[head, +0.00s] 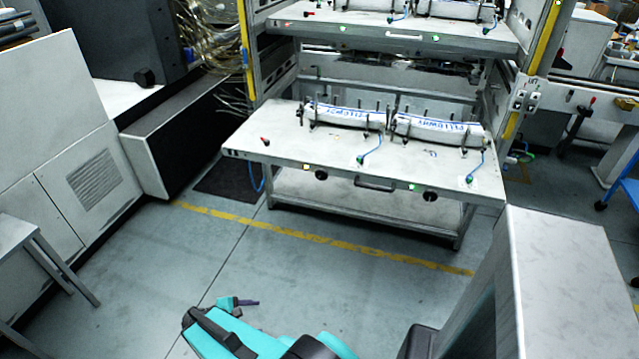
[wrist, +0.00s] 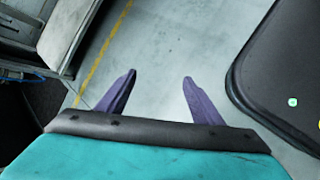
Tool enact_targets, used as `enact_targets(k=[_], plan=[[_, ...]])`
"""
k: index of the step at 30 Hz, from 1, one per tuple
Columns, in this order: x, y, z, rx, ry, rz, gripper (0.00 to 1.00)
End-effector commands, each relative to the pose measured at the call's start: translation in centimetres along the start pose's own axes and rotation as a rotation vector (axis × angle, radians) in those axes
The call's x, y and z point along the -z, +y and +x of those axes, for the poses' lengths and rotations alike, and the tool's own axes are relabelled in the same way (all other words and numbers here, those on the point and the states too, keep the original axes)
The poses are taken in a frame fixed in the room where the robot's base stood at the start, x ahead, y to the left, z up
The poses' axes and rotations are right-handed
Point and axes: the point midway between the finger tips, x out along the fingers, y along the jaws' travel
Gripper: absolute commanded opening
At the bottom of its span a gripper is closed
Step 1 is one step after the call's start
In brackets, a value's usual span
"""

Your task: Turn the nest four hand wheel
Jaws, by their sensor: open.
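Two small dark round knobs, which look like hand wheels, sit on the front edge of the lower shelf (head: 250,143) in the head view: a left knob (head: 321,175) and a right knob (head: 430,196). I cannot tell which one belongs to nest four. White rolls with blue lettering, a left roll (head: 345,116) and a right roll (head: 440,131), lie in holders on that shelf. My gripper (wrist: 159,76) is open, with nothing between its purple fingers. In the head view it is low over the floor, in front of the rack and well apart from both knobs.
A handle (head: 375,186) sits between the two knobs. An upper shelf (head: 380,32) holds more rolls. A yellow floor line (head: 330,243) crosses in front of the rack. A grey stool (head: 18,235) stands at the left. The floor between my gripper and the rack is clear.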

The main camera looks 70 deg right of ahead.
Motion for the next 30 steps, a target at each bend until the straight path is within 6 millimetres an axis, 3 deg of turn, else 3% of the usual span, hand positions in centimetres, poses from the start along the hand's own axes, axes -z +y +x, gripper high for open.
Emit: enact_targets(k=[3,15,24,30], plan=[[-1.7,4.5,1.3,-0.102,-0.026,-0.050,0.60],[-8.7,18.0,3.4,-0.411,-0.180,-0.286,0.60],[-14.8,26.0,3.8,-0.584,-0.356,-0.512,0.60],[-18.9,30.3,3.8,-0.664,-0.493,-0.685,0.60]])
